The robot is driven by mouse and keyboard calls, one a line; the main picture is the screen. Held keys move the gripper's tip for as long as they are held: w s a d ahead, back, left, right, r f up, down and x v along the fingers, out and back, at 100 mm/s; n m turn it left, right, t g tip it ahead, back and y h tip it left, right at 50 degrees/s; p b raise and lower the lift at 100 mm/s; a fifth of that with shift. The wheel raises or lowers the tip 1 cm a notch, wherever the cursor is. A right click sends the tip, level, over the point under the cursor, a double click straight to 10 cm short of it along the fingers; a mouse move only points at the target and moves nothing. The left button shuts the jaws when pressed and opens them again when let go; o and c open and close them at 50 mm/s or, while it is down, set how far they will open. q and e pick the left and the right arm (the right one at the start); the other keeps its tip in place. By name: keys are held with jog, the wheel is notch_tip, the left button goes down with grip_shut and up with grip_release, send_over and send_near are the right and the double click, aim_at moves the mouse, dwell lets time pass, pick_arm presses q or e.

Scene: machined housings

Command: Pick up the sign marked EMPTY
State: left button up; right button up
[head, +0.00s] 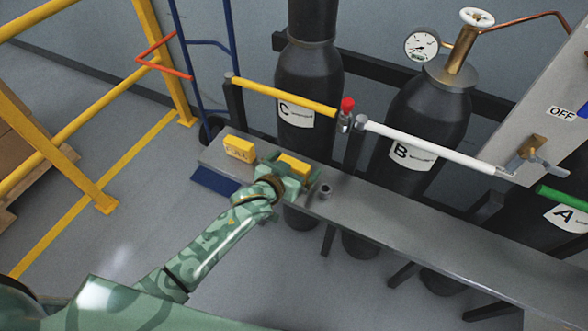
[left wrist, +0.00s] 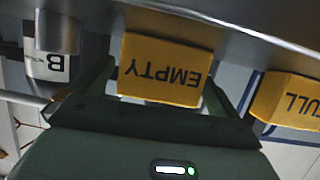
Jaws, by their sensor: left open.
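The yellow sign marked EMPTY (left wrist: 165,68) is in the left wrist view, upside down in the picture, between the fingers of my left gripper (left wrist: 160,95). In the head view the same yellow sign (head: 294,166) stands on the grey shelf, partly hidden by my left gripper (head: 290,180). The left gripper is open, one finger on each side of the sign; I cannot tell whether either finger touches it. A second yellow sign, marked FULL (left wrist: 298,102), stands beside it; in the head view it is the sign (head: 239,150) to the left. My right gripper is not in view.
The grey shelf (head: 420,228) runs along in front of dark gas cylinders labelled C (head: 308,90), B (head: 425,120) and A (head: 570,215). A yellow bar (head: 285,97) and a white bar (head: 430,146) cross above it. A small metal fitting (head: 325,191) sits right of the gripper.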

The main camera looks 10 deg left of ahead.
pick_arm(q)
jog(key=c, duration=1)
jog(key=shift+c, duration=0.2)
